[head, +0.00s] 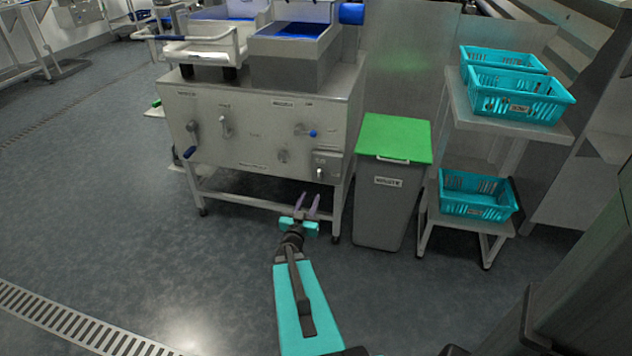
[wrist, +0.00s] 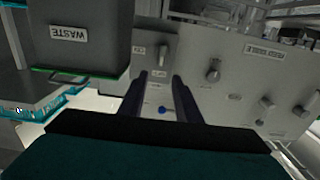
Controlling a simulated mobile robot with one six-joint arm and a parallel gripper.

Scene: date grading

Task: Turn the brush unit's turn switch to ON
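The brush unit appears to be the steel machine with the grey front panel (head: 255,138); its labels are too small to read. A small switch box (head: 333,158) sits at the panel's lower right, with a pale lever-like turn switch (head: 320,173) on it. In the wrist view, which is upside down, the turn switch (wrist: 163,54) shows beyond the fingertips, between small labels I cannot read. My gripper (head: 307,200) is open and empty, its two dark fingers apart. It is in front of and below the box, apart from it. The wrist view also shows my gripper (wrist: 161,76).
Other controls are a blue-tipped handle (head: 312,133), a knob (head: 284,156) and two levers (head: 225,127) (head: 192,130). A grey waste bin with a green lid (head: 395,137) stands close right. A steel rack (head: 470,125) holds teal crates. The floor at front left is clear.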

